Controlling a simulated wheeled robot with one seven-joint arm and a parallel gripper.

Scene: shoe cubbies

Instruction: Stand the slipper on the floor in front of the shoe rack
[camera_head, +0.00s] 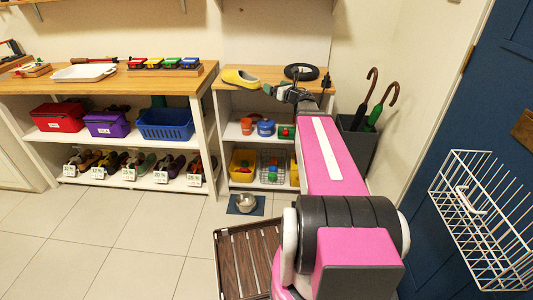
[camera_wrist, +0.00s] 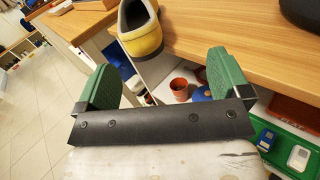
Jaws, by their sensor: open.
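The yellow slipper (camera_head: 241,79) with a grey inside lies on the wooden top of the right cubby unit (camera_head: 222,84), near its left front. In the wrist view the slipper (camera_wrist: 142,38) shows at the top, just past my fingers, its opening visible. My gripper (camera_head: 270,90) is at that unit's front edge, right of the slipper. Its green fingers (camera_wrist: 167,78) are wide apart with nothing between them, and the slipper is a little beyond them. The left shoe rack (camera_head: 199,125) has several tagged shoes on its lower shelf.
A metal bowl (camera_head: 246,201) stands on a dark mat (camera_head: 234,211) before the right unit. A slatted wooden piece (camera_head: 236,262) is nearer me. A black ring-shaped thing (camera_head: 301,72) lies right of the slipper. An umbrella bin (camera_head: 357,145) stands right. Tiled floor (camera_head: 125,235) is clear at left.

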